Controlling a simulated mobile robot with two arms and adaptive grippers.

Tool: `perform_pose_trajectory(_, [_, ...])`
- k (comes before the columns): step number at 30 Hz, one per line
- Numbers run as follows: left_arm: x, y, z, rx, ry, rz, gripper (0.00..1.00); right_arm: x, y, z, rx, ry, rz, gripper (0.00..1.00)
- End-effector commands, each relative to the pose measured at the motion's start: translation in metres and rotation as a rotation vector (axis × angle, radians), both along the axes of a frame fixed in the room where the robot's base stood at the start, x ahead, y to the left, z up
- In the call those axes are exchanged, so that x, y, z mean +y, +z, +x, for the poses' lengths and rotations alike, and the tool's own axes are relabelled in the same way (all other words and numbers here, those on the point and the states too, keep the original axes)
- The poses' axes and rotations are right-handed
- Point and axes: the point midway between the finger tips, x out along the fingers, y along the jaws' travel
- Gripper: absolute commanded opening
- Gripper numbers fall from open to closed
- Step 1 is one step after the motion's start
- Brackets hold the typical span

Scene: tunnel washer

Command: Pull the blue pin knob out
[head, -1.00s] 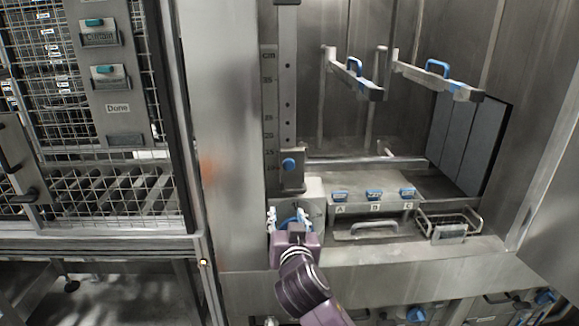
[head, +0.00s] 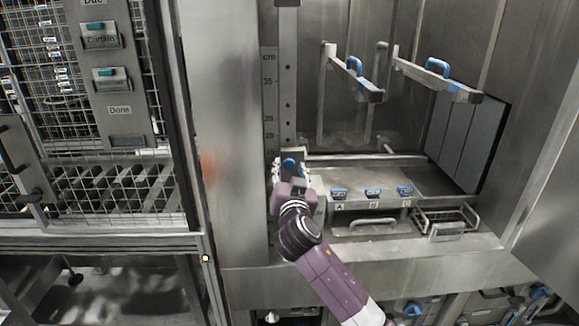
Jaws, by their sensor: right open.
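The blue pin knob (head: 289,163) is a small round blue knob at the lower end of the upright metal scale rail (head: 287,95), which has holes and height numbers beside it. My right gripper (head: 290,172) is up at the knob, with one white-tipped finger on each side of it. The fingers are open. The knob shows between them, and I cannot tell whether they touch it. The gripper hides the lower part of the knob's block. My left gripper is not in view.
Two metal arms with blue handles (head: 353,66) (head: 438,66) stick out to the right of the rail. Below are a ledge with blue clips (head: 372,191) labelled with letters and a wire basket (head: 447,220). A mesh cage (head: 90,110) stands at the left.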

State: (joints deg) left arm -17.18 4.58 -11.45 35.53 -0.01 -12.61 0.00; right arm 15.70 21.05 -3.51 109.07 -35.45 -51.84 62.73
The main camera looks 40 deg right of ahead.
Motion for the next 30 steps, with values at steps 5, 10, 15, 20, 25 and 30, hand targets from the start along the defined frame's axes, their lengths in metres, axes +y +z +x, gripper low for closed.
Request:
perform_pose_trajectory(5, [-0.0002, 0.0004, -0.0001, 0.000, 0.000, 0.000, 0.40, -0.0010, -0.0002, 0.0015, 0.000, 0.000, 0.000, 0.41])
perform_pose_trajectory(10, [-0.0002, 0.0003, -0.0001, 0.000, 0.000, 0.000, 0.40, -0.0009, -0.0002, 0.0013, 0.000, 0.000, 0.000, 0.36])
perform_pose_trajectory(15, [-0.0003, 0.0003, -0.0001, 0.000, 0.000, 0.000, 0.40, -0.0008, -0.0003, 0.0012, 0.000, 0.000, 0.000, 0.17])
perform_pose_trajectory(20, [-0.0003, 0.0003, -0.0001, 0.000, 0.000, 0.000, 0.40, -0.0008, -0.0003, 0.0012, 0.000, 0.000, 0.000, 0.00])
perform_pose_trajectory(25, [-0.0003, 0.0003, -0.0001, 0.000, 0.000, 0.000, 0.40, -0.0007, -0.0004, 0.0011, 0.000, 0.000, 0.000, 0.00])
perform_pose_trajectory(30, [-0.0003, -0.0021, -0.0002, 0.000, 0.000, 0.000, 0.40, 0.0031, -0.0019, -0.0027, 0.000, 0.002, 0.003, 0.00])
